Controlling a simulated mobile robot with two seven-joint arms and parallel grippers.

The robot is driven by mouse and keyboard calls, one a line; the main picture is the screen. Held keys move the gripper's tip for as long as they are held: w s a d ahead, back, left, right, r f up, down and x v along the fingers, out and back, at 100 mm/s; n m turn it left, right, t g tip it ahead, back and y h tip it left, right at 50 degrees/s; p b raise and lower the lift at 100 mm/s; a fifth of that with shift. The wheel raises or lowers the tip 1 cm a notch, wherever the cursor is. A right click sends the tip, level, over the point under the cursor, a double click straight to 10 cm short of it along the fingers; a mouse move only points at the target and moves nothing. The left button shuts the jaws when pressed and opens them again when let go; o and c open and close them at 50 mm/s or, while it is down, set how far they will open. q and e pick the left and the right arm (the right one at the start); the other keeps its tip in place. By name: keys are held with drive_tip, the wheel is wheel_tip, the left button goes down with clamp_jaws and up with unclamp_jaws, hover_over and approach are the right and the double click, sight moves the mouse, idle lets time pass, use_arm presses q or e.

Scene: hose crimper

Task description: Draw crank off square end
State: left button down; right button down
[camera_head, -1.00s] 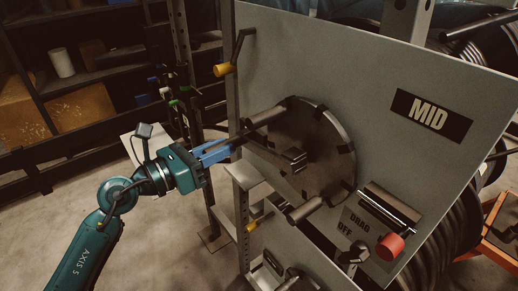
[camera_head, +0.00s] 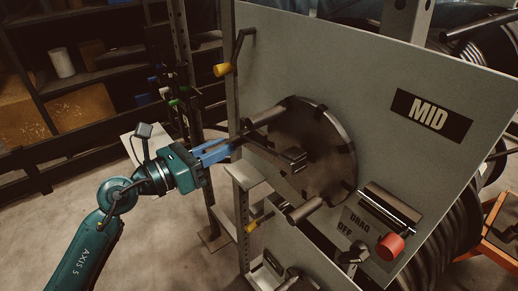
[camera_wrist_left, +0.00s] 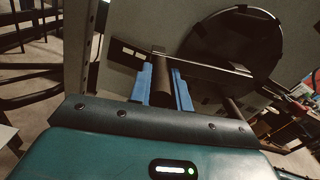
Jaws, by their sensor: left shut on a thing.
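The crank (camera_head: 272,150) is a dark flat bar in front of a dark round disc (camera_head: 325,150) on the grey panel. My left gripper (camera_head: 228,148) is at the crank's left end in the head view. In the left wrist view, its blue fingers (camera_wrist_left: 162,85) are shut on either side of the crank's dark round grip (camera_wrist_left: 161,92). The crank's bar (camera_wrist_left: 205,64) crosses just beyond the fingertips. The square end is hidden, so I cannot tell whether the crank is still seated on it. My right gripper is not in view.
A yellow-knobbed lever (camera_head: 225,69) is at the panel's upper left. A red knob (camera_head: 390,246) is at lower right. Open floor lies left of the panel's frame.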

sight(204, 151)
use_arm(q)
drive_tip(key=shift+r, duration=0.1)
drive_tip(key=shift+r+m, duration=0.35)
drive_tip(key=shift+m, duration=0.05)
drive_tip(key=shift+a, duration=0.2)
idle(0.4)
drive_tip(key=shift+s+a, duration=0.25)
drive_tip(key=shift+a, duration=0.1)
drive_tip(key=shift+s+a, duration=0.3)
drive_tip(key=shift+a, duration=0.05)
drive_tip(key=shift+s+a+b, duration=0.3)
drive_tip(key=shift+s+a, duration=0.1)
drive_tip(key=shift+a, duration=0.2)
drive_tip(key=shift+r, duration=0.1)
drive_tip(key=shift+a, duration=0.15)
